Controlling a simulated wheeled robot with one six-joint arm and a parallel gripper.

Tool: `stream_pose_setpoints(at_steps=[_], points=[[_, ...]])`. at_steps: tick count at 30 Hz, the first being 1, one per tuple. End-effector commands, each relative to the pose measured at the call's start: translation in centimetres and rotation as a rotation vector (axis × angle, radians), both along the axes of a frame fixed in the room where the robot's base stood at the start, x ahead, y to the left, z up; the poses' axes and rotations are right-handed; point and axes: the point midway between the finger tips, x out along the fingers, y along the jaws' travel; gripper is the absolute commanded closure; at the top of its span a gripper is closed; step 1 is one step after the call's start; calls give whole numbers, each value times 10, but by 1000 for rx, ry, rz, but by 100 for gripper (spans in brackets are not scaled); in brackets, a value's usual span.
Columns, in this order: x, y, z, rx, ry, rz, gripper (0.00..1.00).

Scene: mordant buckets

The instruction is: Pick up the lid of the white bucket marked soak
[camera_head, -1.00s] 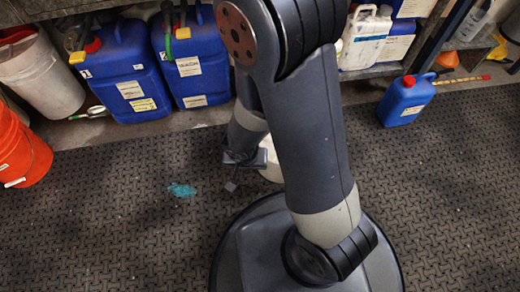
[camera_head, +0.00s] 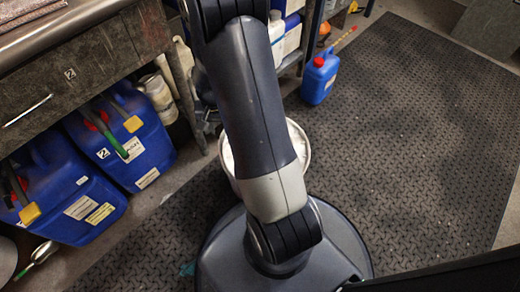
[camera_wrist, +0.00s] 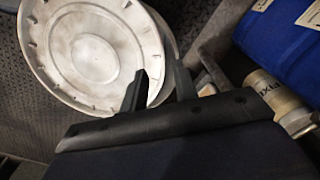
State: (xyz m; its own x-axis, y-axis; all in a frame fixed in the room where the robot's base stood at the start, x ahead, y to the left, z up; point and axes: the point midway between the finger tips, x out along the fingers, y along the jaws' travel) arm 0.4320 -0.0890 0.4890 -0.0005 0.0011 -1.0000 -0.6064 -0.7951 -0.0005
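A round, pale lid (camera_wrist: 90,50) with a notched rim fills the upper left of the wrist view. It sits on a white bucket (camera_wrist: 168,35), whose side shows a little at the right. In the head view the white bucket (camera_head: 302,146) stands on the floor, mostly hidden behind my arm. No "soak" marking is readable. In the head view my gripper is mostly hidden by the arm.
Blue canisters (camera_head: 120,135) stand under a workbench (camera_head: 75,75) at the left. A smaller blue canister (camera_head: 319,80) stands on the mat at the upper middle. In the wrist view a labelled container (camera_wrist: 277,100) is right of my gripper. The mat (camera_head: 420,140) at the right is clear.

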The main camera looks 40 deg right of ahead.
Motion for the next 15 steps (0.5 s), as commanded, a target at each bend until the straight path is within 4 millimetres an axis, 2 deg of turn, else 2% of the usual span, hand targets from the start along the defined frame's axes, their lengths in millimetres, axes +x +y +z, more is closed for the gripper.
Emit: stream_pose_setpoints(at_steps=[1,6,15], points=[[-1,0,-11,1,3,1,72],[0,1,-39,0,2,1,72],[0,2,-63,-1,1,1,72]])
